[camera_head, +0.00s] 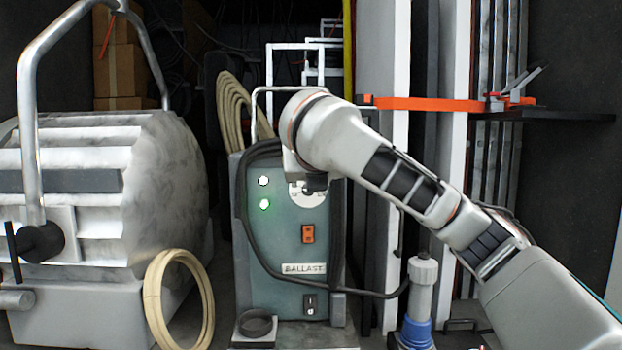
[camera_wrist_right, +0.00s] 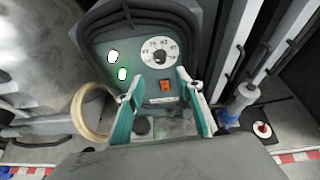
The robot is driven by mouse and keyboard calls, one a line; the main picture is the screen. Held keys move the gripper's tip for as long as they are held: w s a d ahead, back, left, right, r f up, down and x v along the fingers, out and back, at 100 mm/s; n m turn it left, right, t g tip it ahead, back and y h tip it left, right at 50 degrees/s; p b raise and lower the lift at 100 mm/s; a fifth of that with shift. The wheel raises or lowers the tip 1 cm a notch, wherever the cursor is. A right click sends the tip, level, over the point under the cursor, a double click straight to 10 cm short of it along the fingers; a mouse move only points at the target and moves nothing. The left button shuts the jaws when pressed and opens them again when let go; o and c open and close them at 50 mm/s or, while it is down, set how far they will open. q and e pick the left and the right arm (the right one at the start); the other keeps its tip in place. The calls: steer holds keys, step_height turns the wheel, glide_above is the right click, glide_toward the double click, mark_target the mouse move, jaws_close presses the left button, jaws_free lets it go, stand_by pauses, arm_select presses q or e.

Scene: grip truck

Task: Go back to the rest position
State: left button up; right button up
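The grey-green ballast unit (camera_head: 285,240) stands upright in the middle of the head view, with two lit lamps, an orange switch (camera_head: 308,234) and a "BALLAST" label. My right arm comes in from the right, and its wrist covers part of the unit's upper front and dial (camera_head: 308,197). In the right wrist view, my right gripper (camera_wrist_right: 157,92) has its two teal fingers spread apart with nothing between them. The fingers are in front of the ballast's face, below the numbered dial (camera_wrist_right: 158,52); whether they touch it cannot be told. My left gripper is not in view.
A large ribbed lamp housing (camera_head: 150,190) with a metal yoke stands at left. A tan cable coil (camera_head: 178,302) leans before it. A blue-and-grey connector (camera_head: 420,295) stands right of the ballast. An orange strap (camera_head: 425,104) crosses the upright panels at right.

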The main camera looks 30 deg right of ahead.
steer(key=shift+s+a+r, duration=0.1)
steer(key=shift+s+a, duration=0.05)
steer(key=shift+s, duration=0.15)
stand_by(0.4)
